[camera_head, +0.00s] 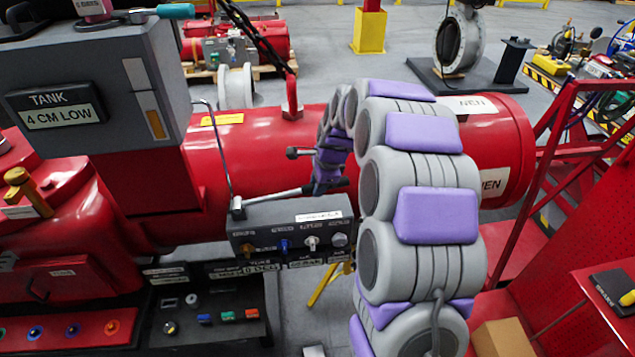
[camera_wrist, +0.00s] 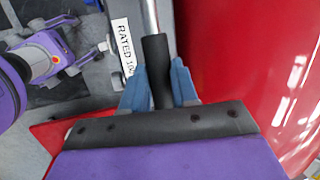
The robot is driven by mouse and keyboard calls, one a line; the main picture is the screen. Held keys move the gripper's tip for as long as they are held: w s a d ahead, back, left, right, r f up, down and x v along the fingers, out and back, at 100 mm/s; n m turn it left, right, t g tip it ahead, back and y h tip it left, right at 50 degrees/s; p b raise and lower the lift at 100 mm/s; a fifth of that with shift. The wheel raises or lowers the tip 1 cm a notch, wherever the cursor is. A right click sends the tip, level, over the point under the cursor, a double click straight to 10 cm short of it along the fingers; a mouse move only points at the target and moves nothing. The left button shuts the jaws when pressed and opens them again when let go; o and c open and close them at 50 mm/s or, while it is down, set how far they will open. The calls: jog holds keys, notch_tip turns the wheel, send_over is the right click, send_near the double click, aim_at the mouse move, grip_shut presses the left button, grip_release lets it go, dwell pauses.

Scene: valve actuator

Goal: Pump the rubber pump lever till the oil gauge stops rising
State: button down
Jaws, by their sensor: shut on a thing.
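The pump lever (camera_head: 278,195) is a metal rod with a black rubber grip, rising slightly to the right from the grey valve block (camera_head: 292,222) in the head view. In the wrist view, the black grip of the lever (camera_wrist: 156,60) runs between the blue fingers of my gripper (camera_wrist: 160,88), which is shut on it. In the head view, my gripper (camera_head: 328,180) is small and partly hidden at the lever's end. The oil gauge (camera_head: 150,115) is an upright window on the grey tank (camera_head: 110,85), with an orange part low in it. The tank label reads "4 CM LOW".
A large red cylinder (camera_head: 265,150) lies close behind the lever. A black panel with coloured buttons (camera_head: 210,315) stands below the valve block. A red frame (camera_head: 560,150) stands at right. Grey floor (camera_head: 350,60) is open behind the cylinder.

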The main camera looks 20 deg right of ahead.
jog(key=shift+h, duration=0.9)
jog(key=r+p, duration=0.2)
jog(key=r, duration=0.1)
jog(key=a+r, duration=0.1)
jog(key=shift+w+r+p, duration=0.15)
jog(key=shift+w+p, duration=0.1)
jog(key=shift+p, duration=0.15)
jog(key=shift+w+a+r+g+h+p, duration=0.15)
jog(key=shift+a+r+h+p, duration=0.15)
jog(key=shift+r, duration=0.2)
jog(key=shift+a+r+g+h+p, duration=0.2)
jog(key=shift+r+p, duration=0.1)
jog(key=shift+r, duration=0.15)
jog(key=c, duration=1.2)
grip_release()
jog(key=o, duration=0.3)
jog(key=shift+d+f, duration=0.2)
jog(key=shift+d, duration=0.05)
jog(key=shift+o, duration=0.2)
